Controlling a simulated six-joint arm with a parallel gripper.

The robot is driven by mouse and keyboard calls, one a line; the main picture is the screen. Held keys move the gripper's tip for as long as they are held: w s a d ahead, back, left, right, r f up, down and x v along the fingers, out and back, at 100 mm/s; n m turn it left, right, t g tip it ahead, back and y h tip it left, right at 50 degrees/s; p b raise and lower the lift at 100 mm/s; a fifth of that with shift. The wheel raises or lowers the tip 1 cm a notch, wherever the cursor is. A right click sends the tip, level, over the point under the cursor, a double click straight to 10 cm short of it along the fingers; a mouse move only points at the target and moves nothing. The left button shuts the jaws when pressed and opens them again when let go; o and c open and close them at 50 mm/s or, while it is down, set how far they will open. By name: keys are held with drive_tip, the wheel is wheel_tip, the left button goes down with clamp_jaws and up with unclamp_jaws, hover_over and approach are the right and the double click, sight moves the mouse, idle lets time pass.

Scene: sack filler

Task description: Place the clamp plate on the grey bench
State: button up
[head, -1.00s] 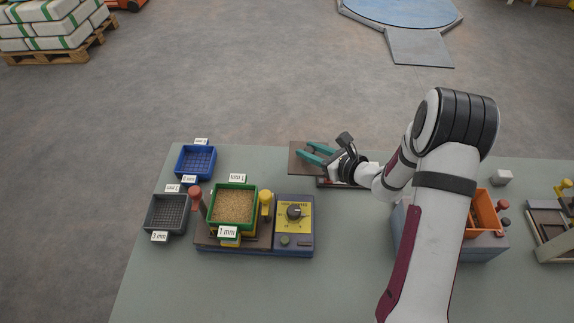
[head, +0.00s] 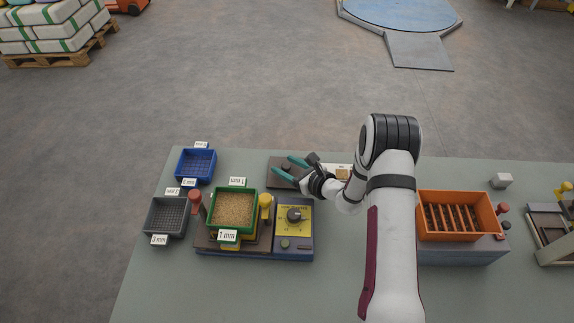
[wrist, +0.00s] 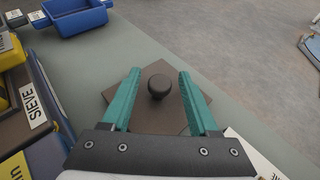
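The clamp plate (head: 274,178) is a flat brown plate with a dark round knob, near the far edge of the grey bench (head: 333,275). It looks flat on the bench surface. In the wrist view the plate (wrist: 148,116) lies below my gripper (wrist: 159,72), turned at an angle to it. My gripper's two teal fingers are open, one each side of the knob, with a gap on both sides. In the head view my gripper (head: 297,170) hangs over the plate and hides part of it.
A blue tray (head: 180,166), a grey tray (head: 150,225) and a green sieve of grain (head: 214,228) on a dial unit (head: 306,232) stand left. A pale labelled object (head: 342,169) lies right of the plate. An orange slotted box (head: 490,203) stands right. The front middle is clear.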

drive_tip(key=v, duration=1.2)
drive_tip(key=shift+r, duration=0.15)
